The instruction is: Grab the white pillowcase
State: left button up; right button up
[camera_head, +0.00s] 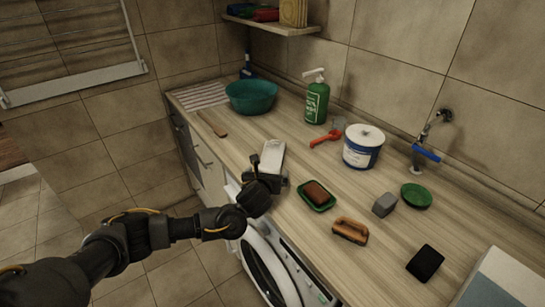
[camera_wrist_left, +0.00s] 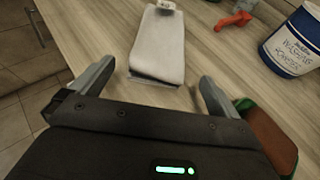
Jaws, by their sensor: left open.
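A folded white cloth (camera_head: 271,156), which looks like the pillowcase, lies on the wooden counter. It also shows in the left wrist view (camera_wrist_left: 158,45), ahead of the jaws and roughly centred between them. My left gripper (camera_head: 262,172) is open and empty at the near end of the cloth. In the left wrist view its two fingers (camera_wrist_left: 150,80) stand wide apart, with the near edge of the cloth close to the gap between them. I cannot tell whether a finger touches it. My right gripper is not in view.
Beyond are a red tool (camera_head: 325,136), a washing powder tub (camera_head: 362,147) and a green bottle (camera_head: 317,102). A teal basin (camera_head: 251,96) stands at the back left. A washing machine (camera_head: 270,262) sits under the counter.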

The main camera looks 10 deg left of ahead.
aim_at(268, 171)
pick_arm(q)
jog(key=shift+w+a, duration=0.1)
jog(key=shift+w, duration=0.05)
jog(key=shift+w+f+p, duration=0.25)
jog(key=shift+w+p, duration=0.05)
jog(key=shift+w, duration=0.15)
jog(key=p+x, duration=0.1)
jog(key=x, duration=0.2)
jog(key=shift+a+f, duration=0.1)
jog(key=shift+f, duration=0.05)
jog(key=shift+w+f, duration=0.3)
jog(key=shift+w, duration=0.2)
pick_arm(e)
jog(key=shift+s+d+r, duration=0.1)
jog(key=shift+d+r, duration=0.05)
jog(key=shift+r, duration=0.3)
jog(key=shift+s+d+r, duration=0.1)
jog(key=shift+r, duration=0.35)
pick_arm(q)
jog(key=shift+a, duration=0.1)
jog(key=shift+c, duration=0.4)
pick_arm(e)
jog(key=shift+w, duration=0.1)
pick_arm(q)
jog(key=c, duration=1)
jog(key=shift+r, duration=0.1)
jog(key=shift+c, duration=1.2)
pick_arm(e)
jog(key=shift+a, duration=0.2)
